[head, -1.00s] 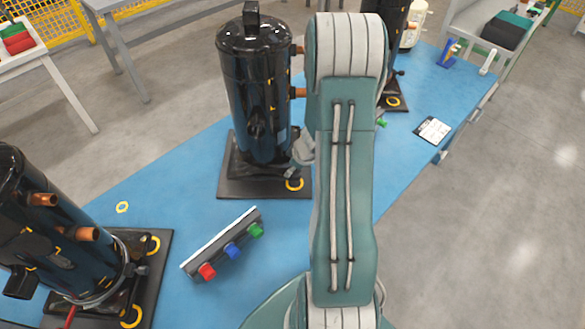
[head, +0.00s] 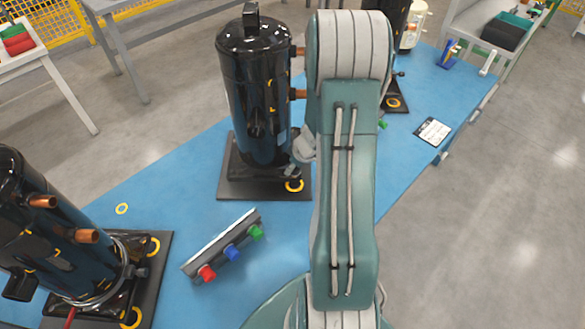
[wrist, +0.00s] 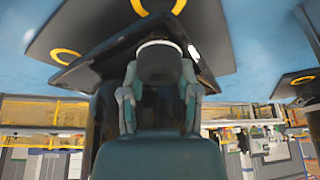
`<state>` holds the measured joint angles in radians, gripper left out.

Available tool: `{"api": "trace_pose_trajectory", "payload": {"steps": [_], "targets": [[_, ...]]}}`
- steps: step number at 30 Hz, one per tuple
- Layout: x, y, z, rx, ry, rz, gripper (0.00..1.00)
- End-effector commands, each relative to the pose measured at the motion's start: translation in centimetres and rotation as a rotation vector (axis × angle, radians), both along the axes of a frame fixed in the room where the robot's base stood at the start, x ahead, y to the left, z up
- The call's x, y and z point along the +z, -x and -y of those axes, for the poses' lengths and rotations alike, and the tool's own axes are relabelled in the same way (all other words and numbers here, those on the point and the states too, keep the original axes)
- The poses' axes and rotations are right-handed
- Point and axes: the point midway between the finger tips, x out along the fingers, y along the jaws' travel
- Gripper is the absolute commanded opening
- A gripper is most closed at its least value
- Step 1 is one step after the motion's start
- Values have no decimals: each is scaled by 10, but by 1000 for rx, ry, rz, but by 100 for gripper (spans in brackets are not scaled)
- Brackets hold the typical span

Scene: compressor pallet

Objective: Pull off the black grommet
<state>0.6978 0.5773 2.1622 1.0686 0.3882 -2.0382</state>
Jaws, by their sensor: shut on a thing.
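The middle black compressor (head: 258,95) stands upright on a dark base plate (head: 235,183) on the blue table. My gripper (head: 303,150) is at the right of its lower part, above a yellow ring (head: 294,186) on the plate, and is partly hidden by my arm. In the wrist view, my gripper (wrist: 160,88) has its two fingers on either side of a dark rounded piece, the black grommet (wrist: 160,65). It is shut on it. The compressor's dark underside is close behind. Whether the grommet still touches its seat cannot be told.
Another compressor (head: 50,235) stands at the left, and a third (head: 393,15) is partly hidden behind my arm. A bar with red, blue and green knobs (head: 225,247) lies in front. A white card (head: 433,131) lies to the right.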

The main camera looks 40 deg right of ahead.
Motion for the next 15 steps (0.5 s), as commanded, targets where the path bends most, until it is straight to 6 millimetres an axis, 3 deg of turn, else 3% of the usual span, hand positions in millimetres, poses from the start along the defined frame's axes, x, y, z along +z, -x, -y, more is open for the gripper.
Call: {"api": "trace_pose_trajectory", "payload": {"steps": [15], "targets": [[23,0,0,1,1,0,0]]}}
